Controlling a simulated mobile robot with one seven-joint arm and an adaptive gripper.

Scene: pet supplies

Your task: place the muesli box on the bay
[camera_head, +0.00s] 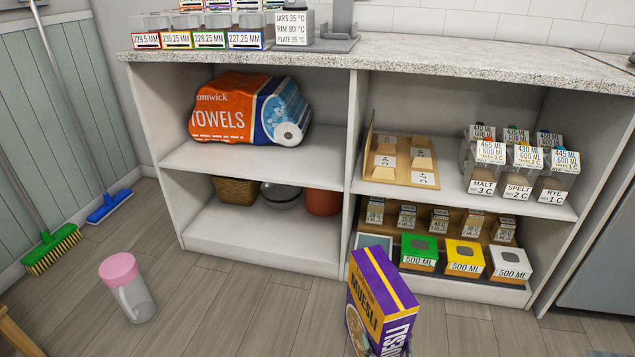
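The muesli box (372,301) is purple with a yellow stripe. It is tilted at the bottom centre of the view, in front of the shelf unit, and its lower part is cut off by the frame. Small dark parts that look like my gripper's fingertips (388,346) show at both sides of the box's narrow face, closed on it. The rest of my gripper is out of view. The shelf unit has open bays: upper left (200,158), lower left (255,240), upper right (450,195) and lower right (460,290). Which one is the named bay cannot be told.
Paper towels (240,112) lie upper left; a basket (236,190), bowl (281,195) and pot (322,202) stand below. Labelled jars (520,168), a wooden rack (392,177) and 500 ML containers (464,258) fill the right side. A pink-lidded jug (130,288) stands on the floor.

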